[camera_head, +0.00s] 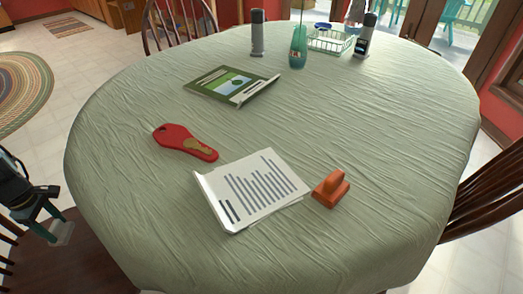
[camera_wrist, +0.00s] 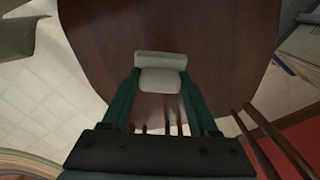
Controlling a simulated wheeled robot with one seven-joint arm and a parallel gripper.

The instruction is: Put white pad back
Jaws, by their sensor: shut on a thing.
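My gripper (camera_head: 48,228) is at the left edge of the head view, beside the table and over a dark wooden chair seat. It also shows in the wrist view (camera_wrist: 160,92), with its two green fingers shut on a small white pad (camera_wrist: 160,80). The pad is a pale block with a wider far end. In the head view the pad (camera_head: 62,232) is a small pale shape at the fingertips, apart from the tabletop.
The table (camera_head: 350,120) has a pale green cloth. On it lie a printed paper stack (camera_head: 255,188), an orange stamp-like thing (camera_head: 331,188), a red flat object (camera_head: 185,142) and a green booklet (camera_head: 231,85). Bottles and a basket (camera_head: 330,41) stand at the back.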

